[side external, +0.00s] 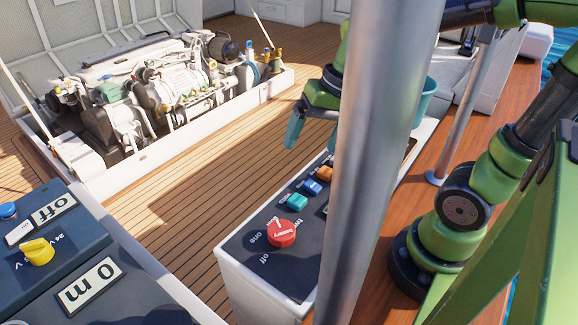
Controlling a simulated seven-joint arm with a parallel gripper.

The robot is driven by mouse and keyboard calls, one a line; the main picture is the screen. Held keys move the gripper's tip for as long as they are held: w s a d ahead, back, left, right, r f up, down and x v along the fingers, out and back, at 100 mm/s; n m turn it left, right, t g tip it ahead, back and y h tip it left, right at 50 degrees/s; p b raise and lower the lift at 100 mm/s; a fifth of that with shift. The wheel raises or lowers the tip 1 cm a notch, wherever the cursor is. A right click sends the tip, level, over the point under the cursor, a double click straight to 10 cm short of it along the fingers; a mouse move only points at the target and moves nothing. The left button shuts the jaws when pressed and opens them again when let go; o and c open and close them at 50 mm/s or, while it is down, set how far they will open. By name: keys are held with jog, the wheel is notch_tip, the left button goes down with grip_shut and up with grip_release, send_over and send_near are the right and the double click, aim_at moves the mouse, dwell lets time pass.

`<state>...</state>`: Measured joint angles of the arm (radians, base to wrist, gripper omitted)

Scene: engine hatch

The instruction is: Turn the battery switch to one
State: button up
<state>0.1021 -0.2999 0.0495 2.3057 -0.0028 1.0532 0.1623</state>
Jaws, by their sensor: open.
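The battery switch is a round red knob (282,233) on a dark panel (262,272) on top of a white console. White words around it include "one" at its left and "off" below it; the one near its upper right is partly readable as "two". I cannot tell for sure which word the knob points to. My gripper (308,138) is above and beyond the knob, past the far part of the console, with its teal fingers pointing down. It is open and apart from the switch. A thick metal pole hides part of the gripper and the panel's right side.
Teal (297,202), blue (311,186) and orange (324,173) switches sit behind the knob. The grey pole (376,150) stands close to the camera. An open engine hatch (160,90) is at the back left. Another panel with a yellow knob (37,251) is at the left.

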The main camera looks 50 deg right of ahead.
notch_tip(320, 180, down, 3)
jog(key=w+m+g+y, duration=0.1)
jog(key=w+m+g, duration=0.1)
jog(key=m+g, duration=0.15)
jog(key=m+y, duration=0.1)
jog(key=m, duration=0.3)
send_near(281, 229)
jog(key=shift+g, duration=0.35)
jog(key=x, duration=0.8)
jog(key=shift+w+f, duration=0.2)
jog(key=shift+f, duration=0.1)
jog(key=shift+c, duration=0.4)
jog(key=c, duration=1)
